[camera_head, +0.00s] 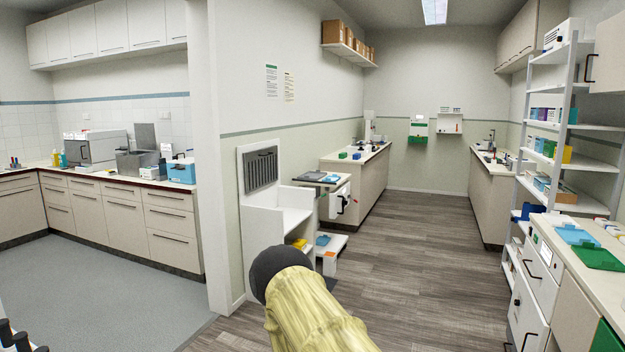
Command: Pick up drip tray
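I cannot pick out the drip tray for certain. A flat blue tray-like item (576,235) and a flat green one (600,257) lie on the right-hand counter. A thin dark panel or tray (322,177) lies on a low unit near the middle. I cannot tell whether any of these is the drip tray. A yellowish link of my arm with a dark round end rises at the bottom centre. My gripper does not show clearly. Small dark shapes at the bottom left corner are too cut off to identify.
The right-hand counter (545,222) and a white shelf rack (572,110) line the right side. A white bench-like unit (290,205) stands by the wall's end. A white wall post (213,150) separates the left kitchen area. The wood floor (425,260) between is clear.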

